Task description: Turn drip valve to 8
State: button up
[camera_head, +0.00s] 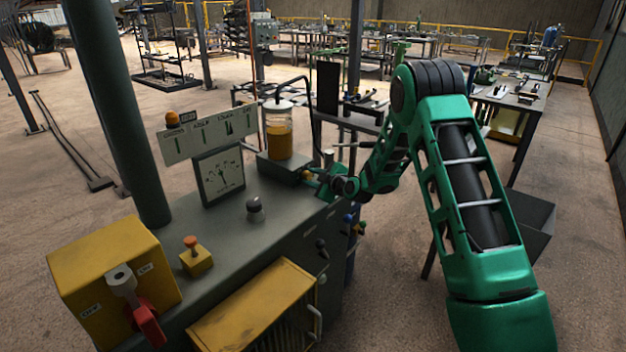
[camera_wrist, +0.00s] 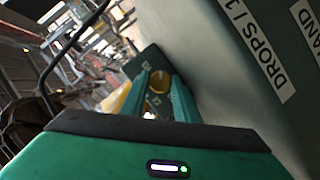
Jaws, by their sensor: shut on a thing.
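My gripper (camera_head: 312,180) is at the far right end of the grey-green machine, low beside the glass oil jar (camera_head: 279,138) with amber liquid. In the wrist view its two green fingers (camera_wrist: 158,95) are closed on a small brass-yellow part, the drip valve knob (camera_wrist: 160,82). The knob is mostly hidden between the fingers, and its setting cannot be read. A white label starting "DROPS / 1" (camera_wrist: 265,50) is on the surface at the right; its end is cut off. A dial gauge (camera_head: 220,176) with a needle faces me on the machine top; its numbers are too small to read.
A label board (camera_head: 208,135) with an orange lamp (camera_head: 172,119) stands behind the gauge. A black knob (camera_head: 254,205), an orange button on a yellow box (camera_head: 196,262) and a yellow switch box with red handle (camera_head: 118,290) are nearer.

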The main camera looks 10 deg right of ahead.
jog(key=shift+w+d+r, duration=0.1)
jog(key=shift+d, duration=0.1)
jog(key=o, duration=1.1)
jog(key=shift+c, duration=0.2)
jog(key=shift+a, duration=0.1)
jog(key=shift+a+f, duration=0.2)
jog(key=shift+s, duration=0.2)
